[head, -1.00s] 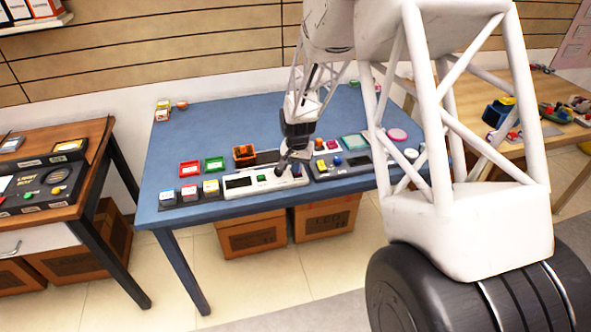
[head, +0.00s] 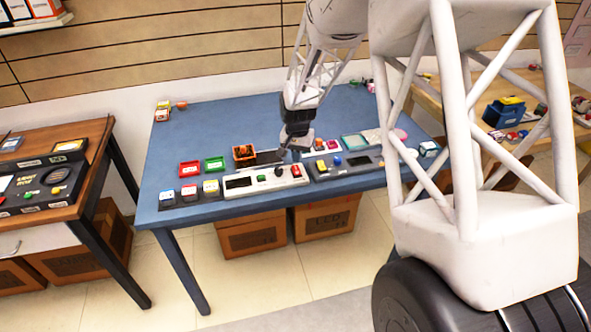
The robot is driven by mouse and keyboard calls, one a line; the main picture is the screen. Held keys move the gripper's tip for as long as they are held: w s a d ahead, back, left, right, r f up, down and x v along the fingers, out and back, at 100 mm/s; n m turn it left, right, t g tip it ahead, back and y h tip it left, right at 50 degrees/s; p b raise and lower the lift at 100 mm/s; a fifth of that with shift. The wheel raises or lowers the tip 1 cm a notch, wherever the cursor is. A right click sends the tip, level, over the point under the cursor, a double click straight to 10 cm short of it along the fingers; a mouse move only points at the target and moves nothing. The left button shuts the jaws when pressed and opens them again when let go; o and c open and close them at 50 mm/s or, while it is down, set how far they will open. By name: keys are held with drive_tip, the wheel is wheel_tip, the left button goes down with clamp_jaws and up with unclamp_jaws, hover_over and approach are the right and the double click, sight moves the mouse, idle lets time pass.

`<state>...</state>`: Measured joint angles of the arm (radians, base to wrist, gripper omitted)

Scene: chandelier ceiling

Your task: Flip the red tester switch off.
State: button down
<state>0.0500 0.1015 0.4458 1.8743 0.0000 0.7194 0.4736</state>
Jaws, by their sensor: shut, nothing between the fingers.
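A white tester panel (head: 240,193) lies at the front of the blue table. It has a dark display (head: 238,183), a green button (head: 262,178), a small dark knob or lever (head: 278,172) and a red switch (head: 296,171) at its right end. The red switch is in plain view, but it is too small to tell which way it is set. My gripper (head: 283,152) is shut and empty. It points down just behind the panel's right part, apart from the red switch in the picture; its exact height is unclear.
A grey panel (head: 325,174) with yellow and blue buttons stands right of the tester. Red (head: 189,169) and green (head: 214,164) trays and an orange bin (head: 244,155) sit behind it. The table's back left (head: 220,125) is clear.

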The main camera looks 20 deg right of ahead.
drive_tip(key=shift+r, duration=1.1)
drive_tip(key=shift+s+r, duration=0.15)
drive_tip(key=shift+r, duration=0.1)
drive_tip(key=s+a+r+n+t, duration=0.1)
drive_tip(key=s+a+r+n, duration=0.15)
drive_tip(key=s+r, duration=1.45)
drive_tip(key=s+r+n+t, duration=0.1)
drive_tip(key=s+r+n, duration=0.2)
drive_tip(key=s, duration=2)
drive_tip(key=shift+a+r+t, duration=0.15)
drive_tip(key=shift+a+t, duration=0.15)
drive_tip(key=c, duration=1.8)
unclamp_jaws()
